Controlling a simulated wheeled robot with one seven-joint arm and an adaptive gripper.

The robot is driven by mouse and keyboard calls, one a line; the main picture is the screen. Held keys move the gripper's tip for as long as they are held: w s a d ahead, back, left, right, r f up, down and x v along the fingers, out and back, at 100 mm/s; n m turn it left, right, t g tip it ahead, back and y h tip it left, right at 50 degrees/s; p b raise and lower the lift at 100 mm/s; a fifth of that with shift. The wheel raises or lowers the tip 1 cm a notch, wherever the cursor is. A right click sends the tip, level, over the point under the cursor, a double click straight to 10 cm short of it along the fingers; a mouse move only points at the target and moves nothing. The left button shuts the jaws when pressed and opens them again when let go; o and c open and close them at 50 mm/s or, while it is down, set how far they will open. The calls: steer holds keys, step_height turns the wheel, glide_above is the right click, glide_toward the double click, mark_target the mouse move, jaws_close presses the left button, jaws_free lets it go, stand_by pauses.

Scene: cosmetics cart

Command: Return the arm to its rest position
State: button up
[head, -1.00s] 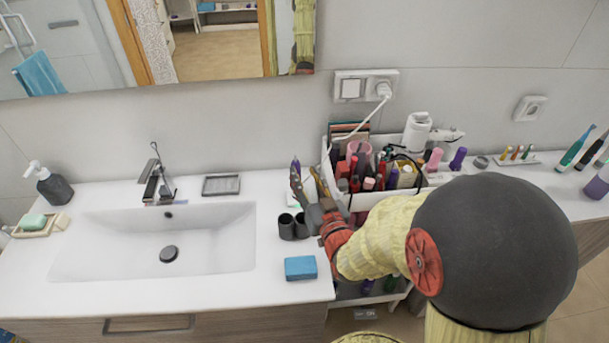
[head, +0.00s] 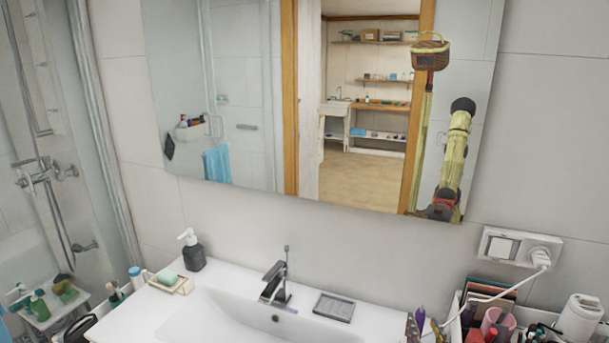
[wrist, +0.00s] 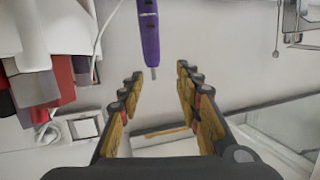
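My gripper (wrist: 160,78) shows in the wrist view with its two fingers spread apart and nothing between them. A slim purple item (wrist: 149,35) lies beyond the fingertips, apart from them; I cannot tell what it is. In the head view most of my arm is out of the picture. What looks like a fingertip shows at the bottom edge, close to small purple shapes. The mirror (head: 230,100) reflects part of my body and arm at its right side.
The sink counter (head: 135,313) holds a faucet (head: 275,285), a dark soap dispenser (head: 194,252) and a grey soap dish (head: 334,307). At the right, a crowded cosmetics organizer and a white bottle (head: 579,318) stand below a wall socket (head: 522,247) with a plugged-in cord.

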steer(key=s+a+r+g, duration=0.2)
steer(key=s+a+g, duration=0.1)
steer(key=s, duration=0.4)
steer(key=s+a+r+n+g+y, duration=0.1)
steer(key=s+a+r+g, duration=0.1)
steer(key=s, duration=0.6)
steer(key=s+a+r+n+g+y, duration=0.1)
steer(key=s+a+r+g, duration=0.1)
steer(key=s+a+g, duration=0.2)
steer(key=s, duration=0.3)
steer(key=shift+s+a+g, duration=0.3)
steer(key=shift+a, duration=0.1)
